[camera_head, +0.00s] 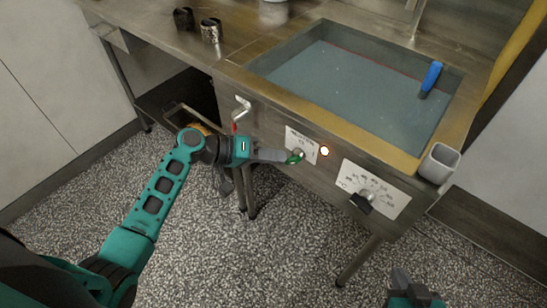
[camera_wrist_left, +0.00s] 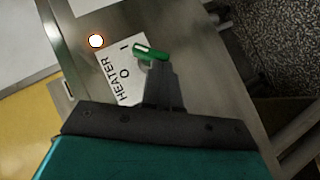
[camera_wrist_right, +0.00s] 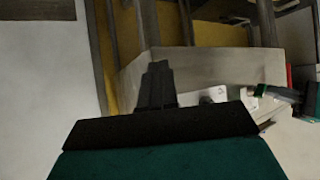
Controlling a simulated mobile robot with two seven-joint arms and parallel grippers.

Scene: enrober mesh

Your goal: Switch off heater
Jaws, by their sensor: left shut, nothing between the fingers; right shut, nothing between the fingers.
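The heater switch is a green handle (camera_head: 295,157) on a white label plate (camera_head: 304,146) on the front panel of the steel basin unit. In the left wrist view the green handle (camera_wrist_left: 151,53) lies beside the "I" mark of the label reading HEATER, O and I (camera_wrist_left: 117,75). The lamp (camera_head: 324,151) beside the plate glows; it also shows in the left wrist view (camera_wrist_left: 96,41). My left gripper (camera_head: 288,156) is shut and empty, its tips at the handle; whether they touch it, I cannot tell. My right gripper (camera_head: 402,276) is shut and empty, low and away from the panel.
A dial plate (camera_head: 372,190) with a black knob (camera_head: 361,203) is to the right. A red-handled valve (camera_head: 240,108) is left of the switch. The basin (camera_head: 350,85) holds grey-blue liquid and a blue-handled tool (camera_head: 430,78). A white cup (camera_head: 439,163) sits at the right corner.

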